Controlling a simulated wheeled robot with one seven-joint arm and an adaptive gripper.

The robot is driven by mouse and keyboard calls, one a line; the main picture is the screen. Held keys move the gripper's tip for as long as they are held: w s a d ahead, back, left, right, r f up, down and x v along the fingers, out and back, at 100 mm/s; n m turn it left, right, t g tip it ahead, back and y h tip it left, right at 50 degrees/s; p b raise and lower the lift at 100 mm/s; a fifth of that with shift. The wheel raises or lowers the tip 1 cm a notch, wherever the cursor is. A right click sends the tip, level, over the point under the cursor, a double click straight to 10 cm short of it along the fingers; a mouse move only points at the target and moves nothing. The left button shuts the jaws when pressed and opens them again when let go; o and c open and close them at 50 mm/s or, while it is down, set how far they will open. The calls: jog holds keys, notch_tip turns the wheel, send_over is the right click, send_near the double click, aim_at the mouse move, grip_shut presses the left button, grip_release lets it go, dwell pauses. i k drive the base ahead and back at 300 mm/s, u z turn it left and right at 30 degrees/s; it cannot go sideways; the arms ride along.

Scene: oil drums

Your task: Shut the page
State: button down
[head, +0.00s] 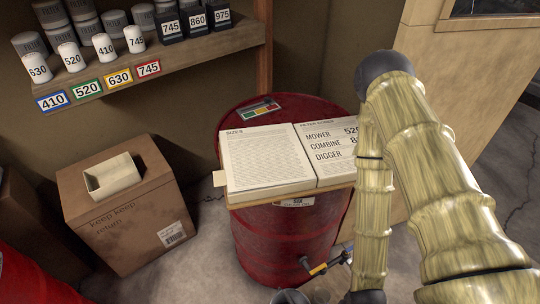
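An open book (268,157) lies on a red oil drum (285,245). Its left page is headed "SIZES" above small print. Its right page (332,152) is headed "FILTER CODES" and lists mower, combine and digger. My arm covers the right edge of that page and part of its numbers. A tab sticks out at the book's left edge. My arm stands on the right of the view. I cannot make out any gripper fingers; the arm's end is not clearly shown.
A shelf (190,52) at the upper left holds several numbered canisters and labels. A cardboard box (125,215) with a pale tray (112,176) on top stands left of the drum. A small tap (318,268) juts from the drum's lower front. A wooden panel stands behind my arm.

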aim_at(266, 156)
jog(key=z, duration=2.15)
jog(key=k, duration=1.4)
jog(key=u, duration=2.15)
jog(key=i, duration=0.5)
jog(key=z, duration=0.05)
